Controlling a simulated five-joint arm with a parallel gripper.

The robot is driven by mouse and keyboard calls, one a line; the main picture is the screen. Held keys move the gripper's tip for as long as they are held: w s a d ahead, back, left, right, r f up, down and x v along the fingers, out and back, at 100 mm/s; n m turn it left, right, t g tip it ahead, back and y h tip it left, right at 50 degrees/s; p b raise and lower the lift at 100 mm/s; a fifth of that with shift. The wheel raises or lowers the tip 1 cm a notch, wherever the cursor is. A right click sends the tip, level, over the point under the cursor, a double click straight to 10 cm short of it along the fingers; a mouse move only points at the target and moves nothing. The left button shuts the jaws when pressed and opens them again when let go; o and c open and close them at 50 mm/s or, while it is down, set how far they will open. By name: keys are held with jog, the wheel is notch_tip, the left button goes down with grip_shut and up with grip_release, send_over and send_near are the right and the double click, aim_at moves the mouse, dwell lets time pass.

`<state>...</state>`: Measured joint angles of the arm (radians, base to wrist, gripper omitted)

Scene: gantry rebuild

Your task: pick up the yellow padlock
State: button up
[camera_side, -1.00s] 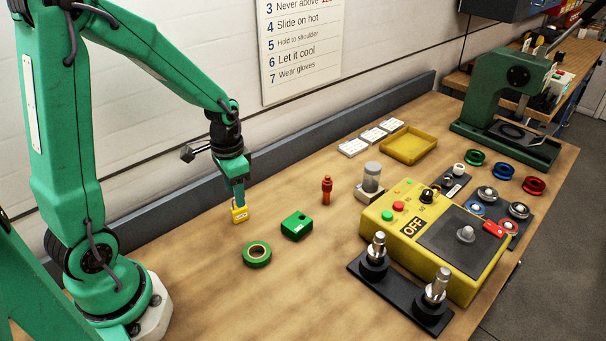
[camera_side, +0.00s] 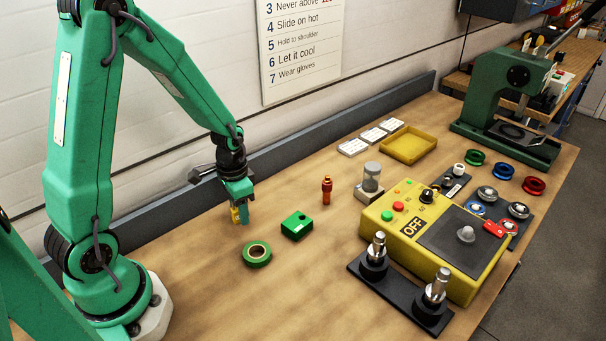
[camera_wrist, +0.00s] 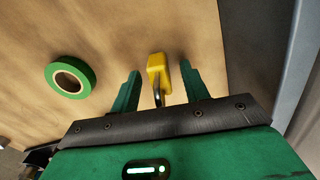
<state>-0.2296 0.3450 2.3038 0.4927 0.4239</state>
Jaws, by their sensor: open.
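The yellow padlock (camera_wrist: 159,70) shows in the wrist view between my fingers, its grey shackle pointing toward my palm. In the side view the padlock (camera_side: 235,214) is partly hidden by my fingers, low over the wooden bench. My gripper (camera_wrist: 160,76) is open, with one finger on each side of the padlock. The wrist view shows a clear gap at the left finger and a narrower one at the right finger. In the side view my gripper (camera_side: 240,214) points down at the bench, left of the green block.
A green block (camera_side: 297,226) and a green tape roll (camera_side: 257,254) lie close to my gripper; the roll also shows in the wrist view (camera_wrist: 88,71). A red-orange peg (camera_side: 326,190) stands further right. A yellow control box (camera_side: 395,232) fills the right. A grey ledge (camera_side: 300,156) runs behind.

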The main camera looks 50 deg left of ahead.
jog(key=shift+f, duration=0.35)
jog(key=shift+c, duration=0.3)
grip_shut()
